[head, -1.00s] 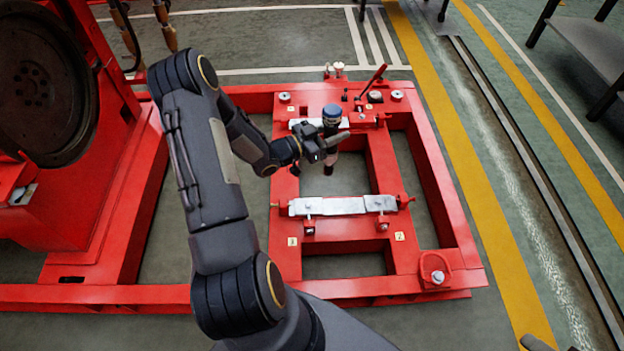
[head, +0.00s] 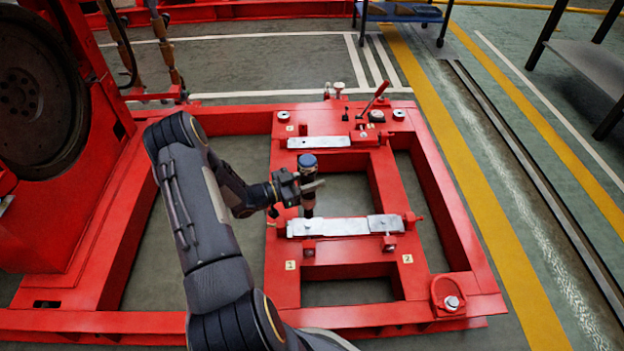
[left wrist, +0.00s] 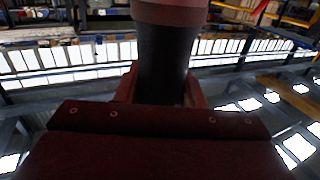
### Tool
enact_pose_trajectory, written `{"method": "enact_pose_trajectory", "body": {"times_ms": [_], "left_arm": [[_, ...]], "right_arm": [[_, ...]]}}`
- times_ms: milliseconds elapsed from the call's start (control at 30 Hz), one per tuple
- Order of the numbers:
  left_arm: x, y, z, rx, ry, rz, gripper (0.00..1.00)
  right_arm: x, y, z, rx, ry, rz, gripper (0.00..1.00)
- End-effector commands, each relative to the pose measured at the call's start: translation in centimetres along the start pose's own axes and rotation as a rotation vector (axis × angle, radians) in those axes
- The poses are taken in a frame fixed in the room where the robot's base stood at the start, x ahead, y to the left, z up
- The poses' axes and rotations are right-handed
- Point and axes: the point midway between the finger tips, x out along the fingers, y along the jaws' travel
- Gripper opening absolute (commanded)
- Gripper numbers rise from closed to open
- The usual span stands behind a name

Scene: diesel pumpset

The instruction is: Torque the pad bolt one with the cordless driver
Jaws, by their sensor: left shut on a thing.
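My left gripper (head: 304,188) is shut on the cordless driver (head: 308,165), which has a blue-grey top and a dark body. The driver is roughly upright, its lower end just behind the left part of the near silver pad (head: 335,227); I cannot tell whether it touches. In the left wrist view, the driver's dark grip (left wrist: 165,62) stands between the fingers. A yellow label 1 (head: 291,265) lies on the red frame at the near pad's left, below a small bolt block (head: 308,248). A label 2 (head: 407,259) lies at its right. My right gripper is not in view.
The red base frame (head: 455,240) has open bays. A second silver pad (head: 318,142) lies farther back, with a red lever (head: 376,97) behind it. A large dark flywheel (head: 35,85) stands at left. The floor right of the frame is clear up to a grey table (head: 590,60).

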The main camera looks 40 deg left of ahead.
Motion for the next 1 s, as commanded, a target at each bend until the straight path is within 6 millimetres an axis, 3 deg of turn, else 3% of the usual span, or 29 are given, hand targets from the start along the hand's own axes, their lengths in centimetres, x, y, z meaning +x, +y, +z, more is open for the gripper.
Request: {"method": "enact_pose_trajectory", "body": {"times_ms": [600, 1000], "left_arm": [[-0.1, 0.0, 4.2, 0.002, 0.002, 0.000, 0.00], [-0.1, 0.0, 4.5, 0.002, 0.003, 0.000, 0.00]], "right_arm": [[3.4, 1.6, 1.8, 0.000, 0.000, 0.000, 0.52], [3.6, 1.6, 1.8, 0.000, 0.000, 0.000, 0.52]]}}
